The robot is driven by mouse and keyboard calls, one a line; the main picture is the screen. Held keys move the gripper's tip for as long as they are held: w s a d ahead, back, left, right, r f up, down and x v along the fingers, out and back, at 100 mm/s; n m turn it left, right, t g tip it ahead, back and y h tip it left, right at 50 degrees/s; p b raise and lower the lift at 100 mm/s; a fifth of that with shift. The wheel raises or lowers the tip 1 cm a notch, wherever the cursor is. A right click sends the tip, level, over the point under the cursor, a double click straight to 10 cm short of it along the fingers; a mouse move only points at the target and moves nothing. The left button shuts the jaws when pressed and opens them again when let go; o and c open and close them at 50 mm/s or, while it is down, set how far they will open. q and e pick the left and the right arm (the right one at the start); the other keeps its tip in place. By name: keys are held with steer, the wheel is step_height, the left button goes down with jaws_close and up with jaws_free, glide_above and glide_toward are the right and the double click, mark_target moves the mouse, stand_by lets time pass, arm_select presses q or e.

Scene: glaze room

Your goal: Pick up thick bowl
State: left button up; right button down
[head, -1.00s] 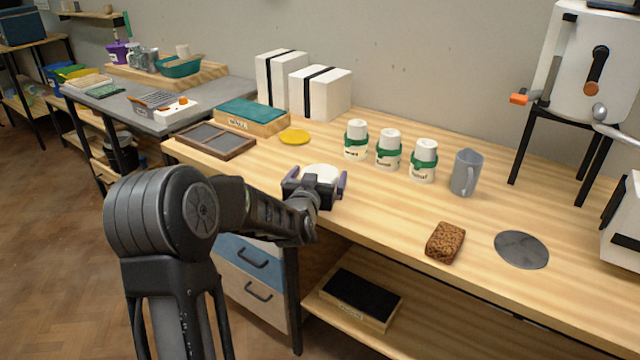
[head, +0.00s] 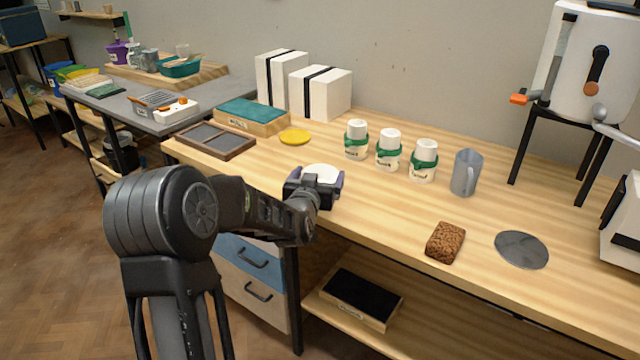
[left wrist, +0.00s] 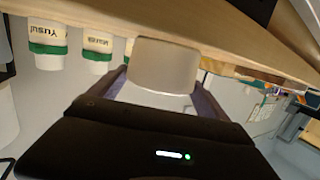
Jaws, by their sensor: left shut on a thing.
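The thick bowl (head: 321,173) is white and sits near the front edge of the wooden bench in the head view, partly hidden behind my left gripper. In the left wrist view the bowl (left wrist: 165,68) shows as a pale rounded shape between the two fingers. My left gripper (head: 315,181) is shut on the bowl, with a finger on each side of it; it also shows in the left wrist view (left wrist: 160,92). I cannot tell whether the bowl still touches the bench. My right gripper is not in view.
Several things stand on the bench (head: 385,215): three white jars with green bands (head: 389,150), a grey jug (head: 466,172), a brown sponge-like block (head: 445,242), a grey disc (head: 521,250), a yellow disc (head: 294,137) and a dark two-part tray (head: 214,140). Bench room right of the bowl is clear.

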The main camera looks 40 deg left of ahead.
arm_select(q)
steer(key=shift+r, duration=0.1)
steer(key=shift+c, duration=0.2)
step_height(320, 180, up, 10)
steer(key=p, duration=0.1)
stand_by(0.3)
stand_by(0.5)
